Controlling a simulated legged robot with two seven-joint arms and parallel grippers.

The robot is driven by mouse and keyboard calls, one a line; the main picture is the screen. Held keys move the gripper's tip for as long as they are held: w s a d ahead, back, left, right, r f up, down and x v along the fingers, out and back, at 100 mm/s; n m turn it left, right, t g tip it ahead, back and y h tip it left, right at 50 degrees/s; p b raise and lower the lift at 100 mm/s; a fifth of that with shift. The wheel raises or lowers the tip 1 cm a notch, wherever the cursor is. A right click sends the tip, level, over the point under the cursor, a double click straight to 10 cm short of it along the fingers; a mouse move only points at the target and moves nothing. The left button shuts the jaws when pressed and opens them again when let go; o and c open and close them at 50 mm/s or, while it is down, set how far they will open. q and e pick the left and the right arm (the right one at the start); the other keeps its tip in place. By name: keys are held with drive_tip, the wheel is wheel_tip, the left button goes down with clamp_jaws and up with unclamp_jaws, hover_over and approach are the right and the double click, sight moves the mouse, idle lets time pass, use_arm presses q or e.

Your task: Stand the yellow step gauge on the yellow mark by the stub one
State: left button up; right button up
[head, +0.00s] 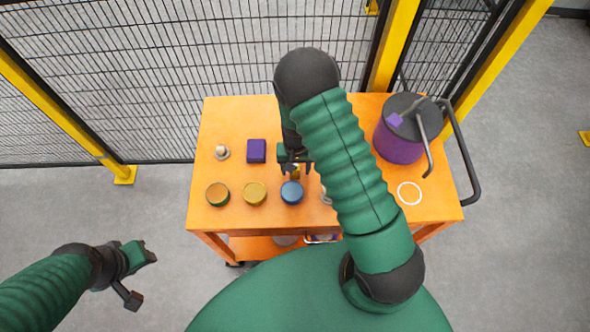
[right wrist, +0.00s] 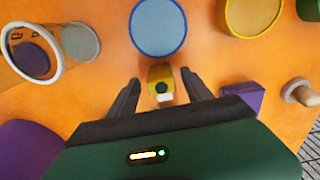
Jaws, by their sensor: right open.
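A small yellow block with a dark round spot, which looks like the step gauge (right wrist: 161,80), sits between the fingers of my right gripper (right wrist: 160,90) in the right wrist view. The fingers are open, with a gap on both sides. In the head view my right gripper (head: 295,167) is over the middle of the orange cart, and my arm hides part of the cart top. A pale knobbed stub (head: 222,152) stands at the cart's left. I cannot make out a yellow mark for certain. My left gripper (head: 137,272) is off the cart at lower left; its jaw state is unclear.
On the orange cart (head: 330,216) are a purple block (head: 257,151), a green-rimmed disc (head: 217,194), a yellow disc (head: 254,193) and a blue disc (head: 291,192). A purple drum (head: 400,147) and a white ring (head: 409,193) are at right. Mesh fence stands behind.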

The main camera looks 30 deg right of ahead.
drive_tip(key=shift+w+d+f, duration=0.15)
drive_tip(key=shift+d+f, duration=0.05)
drive_tip(key=shift+f, duration=0.25)
drive_tip(key=shift+a+r, duration=0.2)
drive_tip(key=shift+a, duration=0.35)
drive_tip(key=c, duration=1.2)
drive_tip(key=shift+d, duration=0.25)
clamp_jaws()
